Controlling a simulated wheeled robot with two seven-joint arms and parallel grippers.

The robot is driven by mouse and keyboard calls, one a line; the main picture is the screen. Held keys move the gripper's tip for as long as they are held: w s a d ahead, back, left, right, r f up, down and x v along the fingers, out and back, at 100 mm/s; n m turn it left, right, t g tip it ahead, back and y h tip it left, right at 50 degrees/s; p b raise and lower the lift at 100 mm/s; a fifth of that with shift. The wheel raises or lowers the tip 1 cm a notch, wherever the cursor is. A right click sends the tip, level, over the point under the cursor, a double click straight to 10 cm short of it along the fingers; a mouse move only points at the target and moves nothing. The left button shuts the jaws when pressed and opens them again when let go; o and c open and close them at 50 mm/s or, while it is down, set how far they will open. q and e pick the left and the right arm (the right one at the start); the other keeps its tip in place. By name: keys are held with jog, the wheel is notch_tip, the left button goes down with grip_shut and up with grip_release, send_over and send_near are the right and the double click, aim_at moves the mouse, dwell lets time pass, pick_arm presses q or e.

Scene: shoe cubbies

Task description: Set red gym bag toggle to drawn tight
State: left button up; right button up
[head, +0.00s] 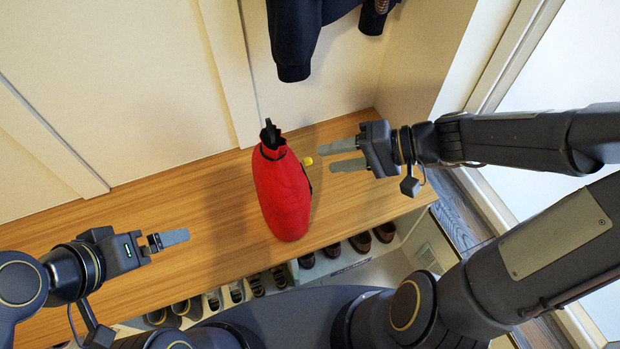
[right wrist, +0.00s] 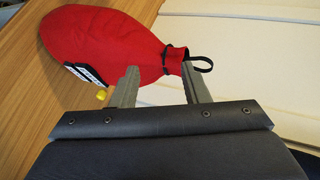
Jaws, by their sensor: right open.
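The red gym bag (head: 283,195) stands on the wooden bench, its narrow neck gathered at the top with a black loop. In the right wrist view the bag (right wrist: 110,45) shows a black-and-white label. The yellow toggle (head: 308,161) is at the bag's right side, just off my right gripper's upper fingertip. It also shows in the right wrist view (right wrist: 101,95), left of the left finger, outside the jaw gap.
The wooden bench (head: 130,215) is clear on both sides of the bag. Dark clothing (head: 296,40) hangs above, behind it. Several shoes (head: 361,242) sit in cubbies below the front edge. A pale panelled wall (head: 130,90) closes the back.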

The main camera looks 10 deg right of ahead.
aim_at(309, 160)
jog(key=w+d+f+m+t+y+b, duration=0.1)
jog(key=w+f+m+t+b, duration=0.1)
jog(key=w+f+b, duration=0.3)
jog(key=w+d+f+m+t+b, duration=0.1)
jog(key=w+f+t+b, duration=0.15)
jog(key=f, duration=0.55)
jog(key=w+d+f+m+t+y+b, duration=0.1)
jog(key=w+d+f+m+b, duration=0.1)
jog(key=f+b, duration=0.3)
jog(key=shift+h, duration=0.3)
jog(key=x, duration=0.5)
jog(key=f+b+x, duration=0.1)
jog(key=x, duration=0.2)
jog(key=shift+w+a, duration=0.1)
jog(key=shift+w, duration=0.05)
jog(key=shift+r, duration=0.1)
jog(key=shift+c, duration=0.2)
grip_shut()
